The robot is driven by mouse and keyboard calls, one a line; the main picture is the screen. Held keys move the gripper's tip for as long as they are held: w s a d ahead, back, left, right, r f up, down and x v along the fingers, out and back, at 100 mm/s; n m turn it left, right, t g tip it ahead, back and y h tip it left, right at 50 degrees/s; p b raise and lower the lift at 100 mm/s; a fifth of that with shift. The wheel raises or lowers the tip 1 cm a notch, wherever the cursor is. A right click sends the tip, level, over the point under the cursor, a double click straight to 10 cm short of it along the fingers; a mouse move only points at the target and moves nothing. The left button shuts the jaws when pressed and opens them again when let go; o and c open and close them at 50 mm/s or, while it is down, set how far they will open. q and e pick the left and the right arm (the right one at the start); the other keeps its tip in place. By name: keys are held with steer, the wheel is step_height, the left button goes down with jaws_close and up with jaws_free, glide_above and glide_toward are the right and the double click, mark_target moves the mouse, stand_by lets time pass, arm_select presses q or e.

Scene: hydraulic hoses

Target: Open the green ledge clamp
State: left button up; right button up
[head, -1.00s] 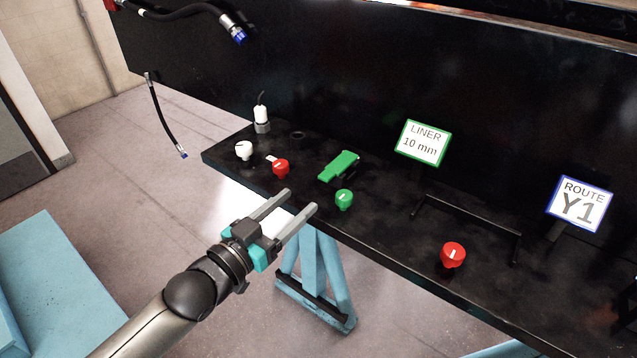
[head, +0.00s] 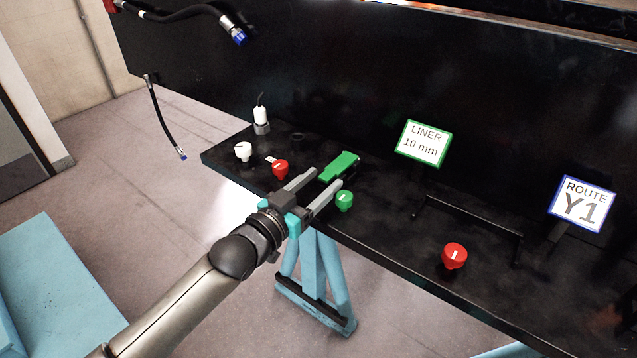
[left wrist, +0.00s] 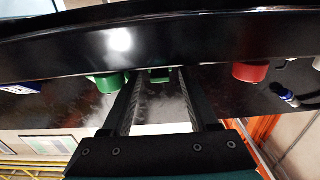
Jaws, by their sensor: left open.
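The green ledge clamp (head: 341,164) lies on the black ledge, its long green top running away from me. It also shows in the left wrist view as a small green piece (left wrist: 160,75) between my finger lines. My left gripper (head: 326,178) is open, its fingertips over the front part of the ledge at the clamp's near end. The fingers hold nothing, and I cannot tell whether they touch the clamp. A green knob (head: 344,200) stands just right of the right finger. My right gripper is not in view.
A red knob (head: 280,169) stands close left of my left gripper, with a white knob (head: 243,151) farther left. Another red knob (head: 454,256) and a black rail (head: 470,229) are to the right. Signs "LINER 10 mm" (head: 423,143) and "ROUTE Y1" (head: 581,203) stand behind.

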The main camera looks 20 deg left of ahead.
arm_select(q)
steer(key=shift+c, duration=0.2)
jaws_close()
stand_by(1.1)
